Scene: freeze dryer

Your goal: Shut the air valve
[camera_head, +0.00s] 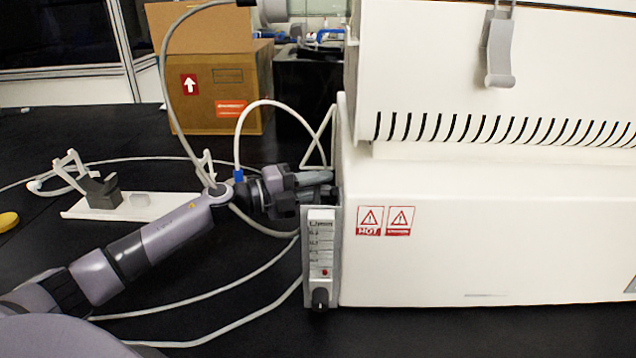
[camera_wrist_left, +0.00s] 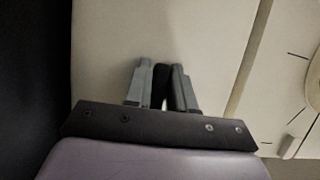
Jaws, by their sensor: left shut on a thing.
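The freeze dryer (camera_head: 480,250) is a large white machine filling the right of the head view. My left gripper (camera_head: 326,186) reaches its left side from the left, just above the flow meter panel (camera_head: 321,245). In the left wrist view my left gripper (camera_wrist_left: 160,85) is shut on a narrow black handle (camera_wrist_left: 161,78), which I take to be the air valve. The fingers lie on both sides of it, against the white casing. In the head view the fingers mostly hide the handle, so its turn angle cannot be told. My right gripper is not in view.
The flow meter panel has a black knob (camera_head: 320,298) at its bottom. Pale hoses (camera_head: 230,292) run over the black bench around my arm. A white holder plate (camera_head: 150,207) lies behind my arm, and a cardboard box (camera_head: 215,75) stands at the back. The front bench is mostly clear.

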